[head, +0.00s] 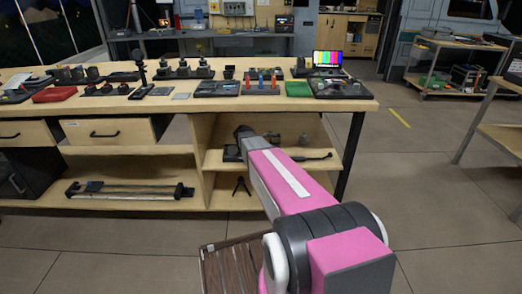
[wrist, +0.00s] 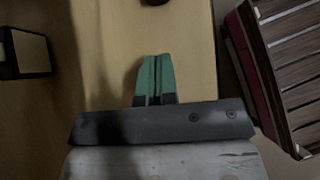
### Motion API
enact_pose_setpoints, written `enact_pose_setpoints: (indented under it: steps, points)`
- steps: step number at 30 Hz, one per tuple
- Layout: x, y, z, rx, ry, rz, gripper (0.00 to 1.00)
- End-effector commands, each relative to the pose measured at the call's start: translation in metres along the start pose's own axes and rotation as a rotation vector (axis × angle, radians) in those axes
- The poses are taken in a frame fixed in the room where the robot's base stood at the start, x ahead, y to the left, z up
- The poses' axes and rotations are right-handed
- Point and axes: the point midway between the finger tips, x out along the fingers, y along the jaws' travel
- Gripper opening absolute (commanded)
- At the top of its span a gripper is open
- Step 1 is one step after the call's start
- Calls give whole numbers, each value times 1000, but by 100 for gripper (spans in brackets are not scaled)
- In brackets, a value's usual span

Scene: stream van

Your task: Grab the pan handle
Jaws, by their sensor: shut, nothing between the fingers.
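In the head view a thin dark handle-like bar (head: 318,157) lies on the upper open shelf under the bench, partly behind my arm. It may be the pan handle; I cannot make out a pan body for sure. My arm reaches toward this shelf, and its far end hides part of the space there. In the wrist view my gripper (wrist: 156,60) has green fingers pressed together, with nothing between them, over a light wood surface. A small dark thing (wrist: 155,2) shows at the top edge, cut off, apart from the fingertips. I cannot tell what it is.
A dark metal rail (head: 125,191) lies on the low shelf. A brown slatted thing (head: 228,268) stands on the floor; a similar slatted surface (wrist: 292,65) is right in the wrist view.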

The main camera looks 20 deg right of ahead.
Motion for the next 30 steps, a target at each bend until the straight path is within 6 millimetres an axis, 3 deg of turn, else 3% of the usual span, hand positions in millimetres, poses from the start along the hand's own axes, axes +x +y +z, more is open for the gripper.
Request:
enact_pose_setpoints:
  steps: [2,9,25,30]
  points:
    - [15,0,0,0,0,-2,0]
    - [33,-1,23,2,1,-1,0]
    - [40,0,29,1,1,0,0]
    - [55,-1,45,2,0,-1,0]
